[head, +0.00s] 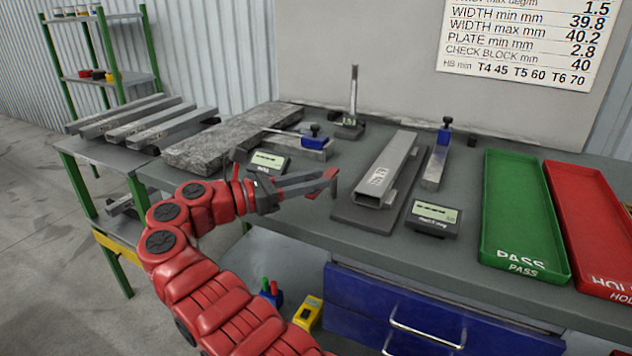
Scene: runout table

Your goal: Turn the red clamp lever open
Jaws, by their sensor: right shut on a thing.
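My right gripper (318,182) reaches in from the bottom, its dark jaws pointing right, at the left of the fixture on the bench. It is shut on a small red piece at its fingertips, which looks like the red clamp lever (327,186). The jaws hide part of the lever, so its exact angle is hard to tell. Just right of it, a grey rectangular tube (388,172) lies on a dark base plate (362,219). My left gripper is not in view.
A gauge display (433,219) stands right of the base plate, another (268,162) behind my gripper. Green PASS (522,264) and red HOLD (590,230) trays lie to the right. A grey slab (215,148) and blue-topped tools (314,142) are at the back left.

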